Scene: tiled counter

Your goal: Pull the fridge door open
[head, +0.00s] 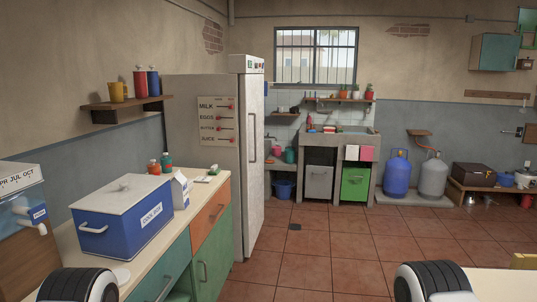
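The fridge (207,93) is a tall, pale grey box left of the middle, at the far end of the left counter. Its side panel, with a shopping list on it, faces me. The fridge door (253,190) is seen at a steep angle on its right side and looks shut. A long vertical door handle (252,143) runs along the door. Neither of my grippers shows; only rounded black and white parts of my arms appear at the bottom edge, well short of the fridge.
The left counter (145,240) holds a blue cool box (112,225), a carton (180,190) and bottles. The tiled floor (330,245) right of the fridge is open. Gas cylinders (396,176) and a sink unit (335,150) stand at the back. A pale surface lies at the bottom right.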

